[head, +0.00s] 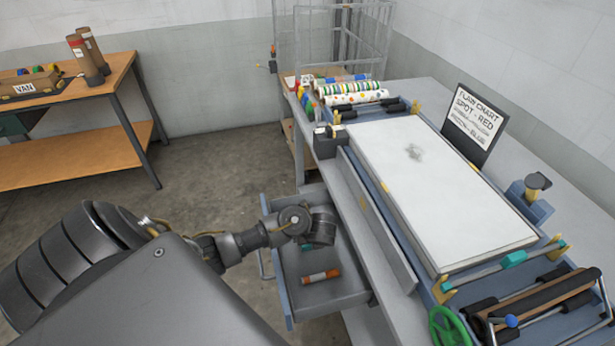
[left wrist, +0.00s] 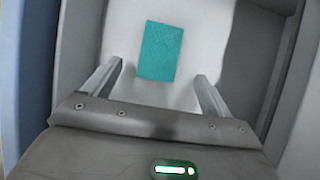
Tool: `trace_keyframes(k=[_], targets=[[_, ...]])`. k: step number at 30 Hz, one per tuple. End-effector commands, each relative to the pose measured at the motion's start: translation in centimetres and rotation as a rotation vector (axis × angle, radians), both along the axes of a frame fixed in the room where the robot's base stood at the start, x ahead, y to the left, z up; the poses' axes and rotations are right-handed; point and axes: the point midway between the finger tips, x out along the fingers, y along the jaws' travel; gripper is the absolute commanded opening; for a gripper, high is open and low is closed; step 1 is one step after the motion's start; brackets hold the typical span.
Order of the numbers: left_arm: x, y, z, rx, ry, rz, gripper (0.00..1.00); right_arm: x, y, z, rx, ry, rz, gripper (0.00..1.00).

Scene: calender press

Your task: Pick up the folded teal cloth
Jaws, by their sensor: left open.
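The folded teal cloth (left wrist: 160,51) shows in the left wrist view as a flat, slightly tilted rectangle on a pale surface between grey walls. My left gripper (left wrist: 158,72) is open and empty, with a finger on either side of the cloth's lower part in the picture. I cannot tell how high the fingers are above it. In the head view my left arm reaches over an open grey drawer (head: 345,292), its wrist bent at the drawer. My right gripper is not in view.
An orange-brown cylinder (head: 320,276) lies in the drawer. The press bench (head: 385,245) rises close on the right, with a white flat bed (head: 430,185) on it. A sign (head: 476,122) stands behind the bed. A wooden table (head: 75,150) is at the far left, with open floor between.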

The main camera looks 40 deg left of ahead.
Motion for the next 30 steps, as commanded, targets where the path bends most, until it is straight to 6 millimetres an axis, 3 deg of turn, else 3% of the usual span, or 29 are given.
trace_keyframes(k=[8, 18, 27, 30], targets=[[0.3, 0.6, -0.9, 0.0, -0.002, 0.003, 0.85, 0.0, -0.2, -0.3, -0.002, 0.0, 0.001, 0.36], [1.7, 2.8, -4.6, 0.0, -0.001, 0.003, 0.85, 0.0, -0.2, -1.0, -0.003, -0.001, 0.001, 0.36], [1.9, 3.0, -5.0, -0.001, -0.003, 0.003, 0.85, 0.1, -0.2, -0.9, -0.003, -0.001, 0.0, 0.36], [1.9, 3.0, -5.0, -0.001, -0.003, 0.002, 0.74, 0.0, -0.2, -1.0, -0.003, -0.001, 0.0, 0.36]])
